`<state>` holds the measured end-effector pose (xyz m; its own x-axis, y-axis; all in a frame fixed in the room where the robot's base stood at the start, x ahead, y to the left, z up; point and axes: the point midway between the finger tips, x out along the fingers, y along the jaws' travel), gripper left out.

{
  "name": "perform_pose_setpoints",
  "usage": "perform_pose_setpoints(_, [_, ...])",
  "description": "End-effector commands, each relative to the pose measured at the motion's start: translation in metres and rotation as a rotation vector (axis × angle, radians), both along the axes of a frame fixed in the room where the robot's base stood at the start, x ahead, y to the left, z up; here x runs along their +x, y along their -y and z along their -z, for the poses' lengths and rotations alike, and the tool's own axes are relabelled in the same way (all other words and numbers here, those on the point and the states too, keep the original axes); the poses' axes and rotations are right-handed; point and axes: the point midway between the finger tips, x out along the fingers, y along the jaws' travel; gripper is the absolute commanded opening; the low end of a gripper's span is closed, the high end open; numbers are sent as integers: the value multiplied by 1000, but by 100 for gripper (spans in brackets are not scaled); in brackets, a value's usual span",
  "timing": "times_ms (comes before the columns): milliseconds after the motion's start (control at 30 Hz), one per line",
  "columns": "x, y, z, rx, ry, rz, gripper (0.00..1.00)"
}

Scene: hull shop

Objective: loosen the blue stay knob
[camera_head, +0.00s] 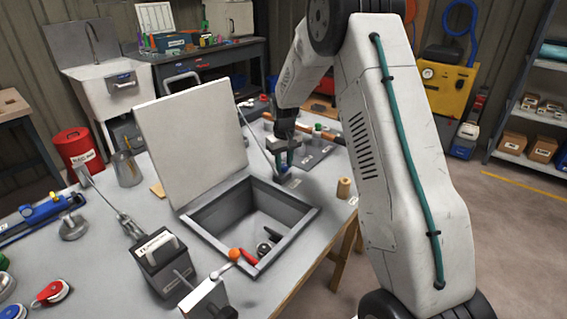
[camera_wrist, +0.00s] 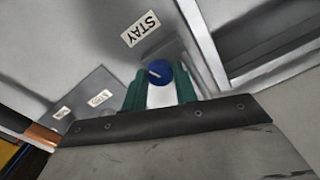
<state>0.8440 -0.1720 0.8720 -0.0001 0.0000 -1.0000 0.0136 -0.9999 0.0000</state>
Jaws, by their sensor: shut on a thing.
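The blue stay knob (camera_wrist: 158,73) shows in the wrist view, round with a small pale mark on its face. It sits between the two green fingers of my gripper (camera_wrist: 160,82), which are shut on it. A white label reading STAY (camera_wrist: 140,28) lies just beyond it. In the head view my gripper (camera_head: 288,155) points down at the bench behind the open hatch, and the knob is mostly hidden there. A pale hatch lid (camera_head: 190,135) stands raised over a grey rectangular frame (camera_head: 301,216). A thin stay rod (camera_head: 258,134) slants down towards my gripper.
A grey labelled box (camera_head: 160,262) stands on the bench (camera_head: 110,235) at front left. A wooden spool (camera_head: 344,187) stands right of my gripper. A red bin (camera_head: 78,150) is behind.

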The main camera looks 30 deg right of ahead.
Motion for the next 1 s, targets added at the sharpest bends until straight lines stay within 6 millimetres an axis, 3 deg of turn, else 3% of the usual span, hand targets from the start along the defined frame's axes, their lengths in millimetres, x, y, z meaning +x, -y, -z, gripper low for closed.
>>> perform_pose_setpoints(300, [-1,0,0,0,-2,-110,6])
perform_pose_setpoints(833, [-1,0,0,0,-2,-130,6])
perform_pose_setpoints(867, [-1,0,0,0,-2,-130,37])
perform_pose_setpoints(900, [-1,0,0,0,-2,-130,48])
perform_pose_setpoints(1000, [0,0,0,0,-1,-129,50])
